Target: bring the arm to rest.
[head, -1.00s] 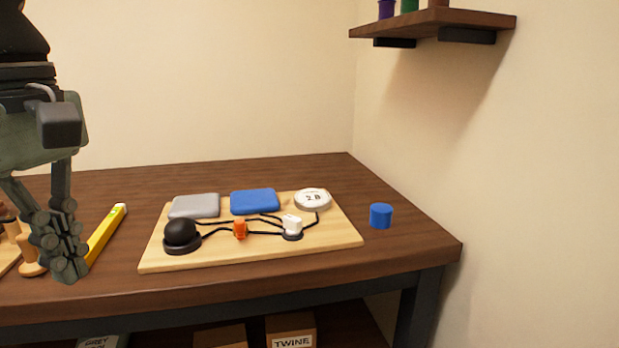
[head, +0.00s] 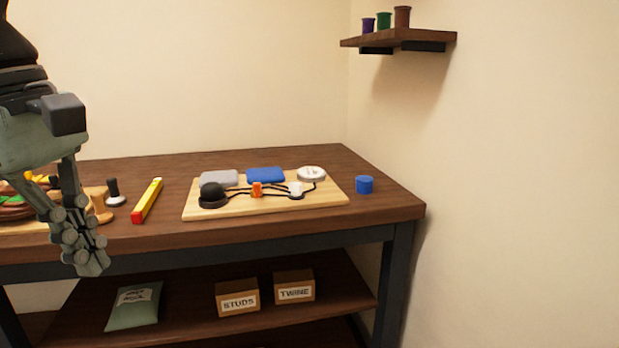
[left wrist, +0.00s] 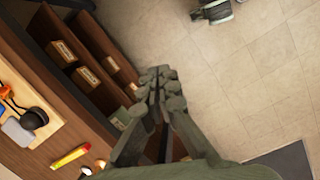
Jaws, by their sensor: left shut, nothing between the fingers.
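My left gripper (head: 88,258) hangs fingers-down at the left of the head view, in front of the workbench's front edge. Its fingers are together with nothing between them. In the left wrist view the closed fingers (left wrist: 158,75) point out over the tiled floor, beside the bench and its lower shelves. My right gripper is not in the head view; a dark grey gripper-like part (left wrist: 213,10) at the top of the left wrist view is too partial to read.

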